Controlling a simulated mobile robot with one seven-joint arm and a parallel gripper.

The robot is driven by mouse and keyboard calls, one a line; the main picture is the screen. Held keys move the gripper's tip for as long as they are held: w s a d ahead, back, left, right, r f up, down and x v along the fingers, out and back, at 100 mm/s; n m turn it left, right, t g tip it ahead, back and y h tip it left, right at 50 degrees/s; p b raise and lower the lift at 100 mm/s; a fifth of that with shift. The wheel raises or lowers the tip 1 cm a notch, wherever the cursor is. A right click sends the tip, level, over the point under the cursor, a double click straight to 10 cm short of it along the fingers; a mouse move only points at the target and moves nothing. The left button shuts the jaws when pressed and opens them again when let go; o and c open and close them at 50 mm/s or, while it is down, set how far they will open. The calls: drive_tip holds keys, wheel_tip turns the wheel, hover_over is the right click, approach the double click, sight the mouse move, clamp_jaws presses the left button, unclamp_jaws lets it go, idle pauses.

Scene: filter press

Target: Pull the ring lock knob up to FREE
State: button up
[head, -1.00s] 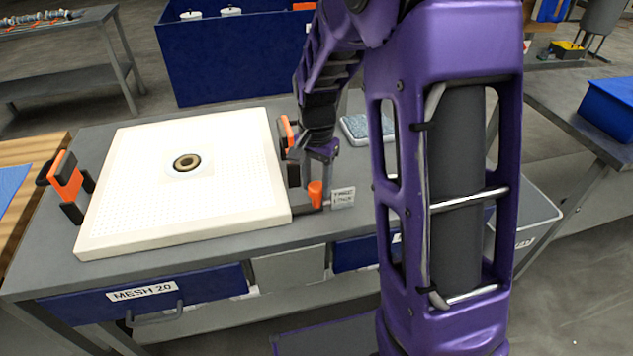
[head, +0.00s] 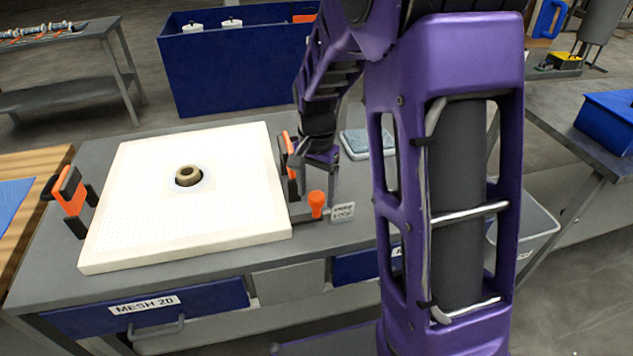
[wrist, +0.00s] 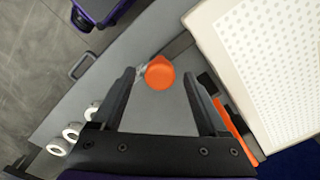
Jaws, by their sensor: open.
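The orange ring lock knob (head: 317,203) stands upright beside the right edge of the white perforated press plate (head: 240,215). A small FREE/LOCK placard (head: 342,212) is just to its right. My gripper (head: 318,185) points down at the knob, behind it in the head view. In the wrist view the knob (wrist: 160,73) shows between the fingertips, with a gap on each side. The fingers are open and hold nothing.
Black-and-orange clamps stand at the plate's left (head: 71,196) and right (head: 289,160) sides, the right one close to my gripper. A grey tray with blue-grey contents (head: 368,142) lies behind. A drawer marked MESH 20 (head: 150,312) is in front.

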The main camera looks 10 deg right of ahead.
wheel_tip(320, 180, up, 18)
drive_tip(key=p, duration=0.3)
drive_tip(key=shift+f, duration=0.25)
